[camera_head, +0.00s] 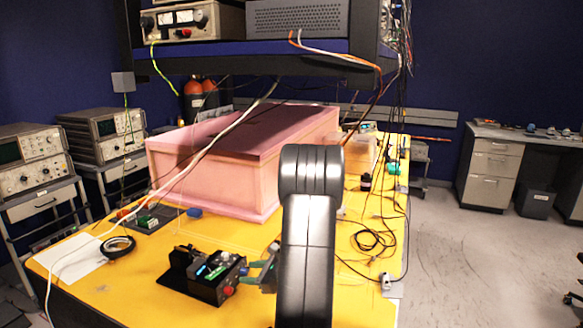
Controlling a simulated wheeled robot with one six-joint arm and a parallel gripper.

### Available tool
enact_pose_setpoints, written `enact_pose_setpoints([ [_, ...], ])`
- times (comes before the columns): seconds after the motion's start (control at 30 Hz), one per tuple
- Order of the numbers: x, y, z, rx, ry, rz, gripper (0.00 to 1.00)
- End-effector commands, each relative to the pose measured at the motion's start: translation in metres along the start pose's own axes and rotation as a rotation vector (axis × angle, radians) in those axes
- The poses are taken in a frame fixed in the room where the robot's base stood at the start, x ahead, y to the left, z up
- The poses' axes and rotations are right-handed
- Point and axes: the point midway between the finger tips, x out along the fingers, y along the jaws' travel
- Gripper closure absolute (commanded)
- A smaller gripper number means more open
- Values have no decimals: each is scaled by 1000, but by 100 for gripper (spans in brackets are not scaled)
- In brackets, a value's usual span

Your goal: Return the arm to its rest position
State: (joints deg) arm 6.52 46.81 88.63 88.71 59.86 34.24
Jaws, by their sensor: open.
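My dark grey arm (308,235) stands upright in the middle of the view and hides part of the table behind it. My gripper (252,275) shows only partly, sticking out to the left from behind the arm, low over the yellow table. Its fingers look open and point toward a small black device (212,281) with a red knob and a green light. I cannot tell whether the fingers touch the device. I see nothing held between them.
A pink foam box (215,178) stands behind on the yellow table (130,285). Black tape (117,246) and white paper (72,260) lie left; loose cables (375,240) lie right. A shelf (230,62) with instruments overhangs the table.

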Motion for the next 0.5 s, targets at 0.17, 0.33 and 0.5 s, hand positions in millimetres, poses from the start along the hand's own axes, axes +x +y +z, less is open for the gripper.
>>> enact_pose_setpoints([
  [0.17,-2,-2,4,62,1,26,57],
  [0.33,-2,-3,4,119,0,49,57],
  [0.5,-2,-3,4,180,1,74,57],
])
